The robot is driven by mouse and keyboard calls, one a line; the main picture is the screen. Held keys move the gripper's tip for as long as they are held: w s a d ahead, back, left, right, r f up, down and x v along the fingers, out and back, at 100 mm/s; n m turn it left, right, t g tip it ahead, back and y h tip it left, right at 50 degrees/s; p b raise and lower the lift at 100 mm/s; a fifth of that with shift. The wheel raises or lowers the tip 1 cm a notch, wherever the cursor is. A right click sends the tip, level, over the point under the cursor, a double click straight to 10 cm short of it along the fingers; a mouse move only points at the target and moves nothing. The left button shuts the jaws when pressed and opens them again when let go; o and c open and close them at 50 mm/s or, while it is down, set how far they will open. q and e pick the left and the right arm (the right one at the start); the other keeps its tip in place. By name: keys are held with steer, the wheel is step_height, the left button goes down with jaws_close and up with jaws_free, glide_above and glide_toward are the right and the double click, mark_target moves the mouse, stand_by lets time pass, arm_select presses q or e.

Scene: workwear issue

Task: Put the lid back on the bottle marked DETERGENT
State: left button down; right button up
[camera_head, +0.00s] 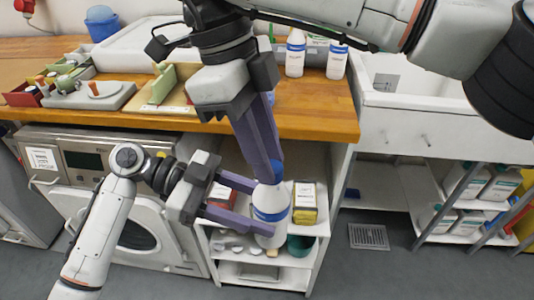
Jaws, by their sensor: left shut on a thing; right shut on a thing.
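A white bottle with a blue-banded label (271,200) stands upright in front of the table's edge, in the lower middle of the head view. Its label is too small to read. My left gripper (260,207) comes from the left and is shut around the bottle's body. A blue lid (277,168) is at the bottle's neck. My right gripper (270,177) reaches down from above and is shut on the lid, its fingers hiding part of it. I cannot tell whether the lid sits on the neck or just above it.
Two similar white bottles (295,55) stand at the back of the wooden worktop (315,115). A shelf cart (312,231) with boxes, including a yellow box (305,203), is below and behind the held bottle. A washing machine (105,160) is left, a white sink (425,120) right.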

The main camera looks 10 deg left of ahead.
steer(key=m, duration=0.2)
steer(key=m+g, duration=0.1)
steer(key=m, duration=0.1)
steer(key=m+y, duration=0.1)
steer(key=m, duration=0.2)
steer(key=shift+w+d+g, duration=0.2)
steer(key=shift+w+g, duration=0.05)
steer(key=shift+g, duration=0.15)
steer(key=o, duration=1.1)
step_height(320, 180, up, 10)
